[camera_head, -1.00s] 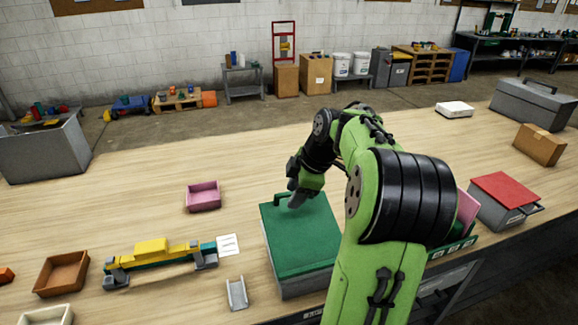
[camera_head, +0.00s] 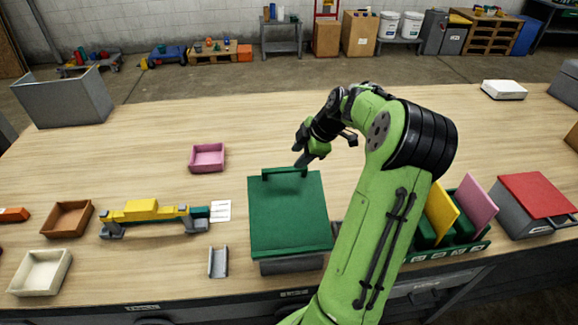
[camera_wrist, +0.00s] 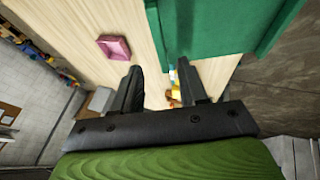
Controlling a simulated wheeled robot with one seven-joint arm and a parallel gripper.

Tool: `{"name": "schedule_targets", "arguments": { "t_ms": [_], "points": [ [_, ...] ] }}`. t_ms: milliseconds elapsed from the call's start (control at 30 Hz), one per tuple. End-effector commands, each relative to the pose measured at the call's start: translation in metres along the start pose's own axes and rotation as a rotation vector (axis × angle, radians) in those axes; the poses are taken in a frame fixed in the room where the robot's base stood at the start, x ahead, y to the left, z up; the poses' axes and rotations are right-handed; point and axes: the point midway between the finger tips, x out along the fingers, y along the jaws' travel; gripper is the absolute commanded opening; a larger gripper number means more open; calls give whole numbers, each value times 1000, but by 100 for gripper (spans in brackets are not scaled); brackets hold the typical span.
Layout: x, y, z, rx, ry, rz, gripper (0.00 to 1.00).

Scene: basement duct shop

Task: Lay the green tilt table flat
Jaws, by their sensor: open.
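The green tilt table (camera_head: 290,213) is a flat green board with a raised lip along its far edge, set on a grey base (camera_head: 292,264). From this view I cannot tell its exact tilt. My gripper (camera_head: 302,160) is at the far edge, near the right part of the lip; I cannot tell whether it touches. In the wrist view, the green board (camera_wrist: 225,22) fills the upper right, and my gripper (camera_wrist: 163,86) has its two fingers apart with nothing held between them.
A pink tray (camera_head: 207,157) lies behind left. A yellow-topped fixture (camera_head: 150,212) and a grey channel piece (camera_head: 218,262) stand left. A green rack with coloured panels (camera_head: 455,215) and a red-lidded box (camera_head: 535,197) stand right. The bench behind the table is clear.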

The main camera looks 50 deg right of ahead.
Motion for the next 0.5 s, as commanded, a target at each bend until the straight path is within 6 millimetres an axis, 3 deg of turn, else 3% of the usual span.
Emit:
{"name": "schedule_targets", "arguments": {
  "t_ms": [100, 233, 500],
  "points": [
    [32, 0, -2, -1, 5, -3, 43],
    [57, 0, -1, 0, 3, -2, 43],
    [75, 1, -1, 0, 0, 1, 43]
  ]
}}
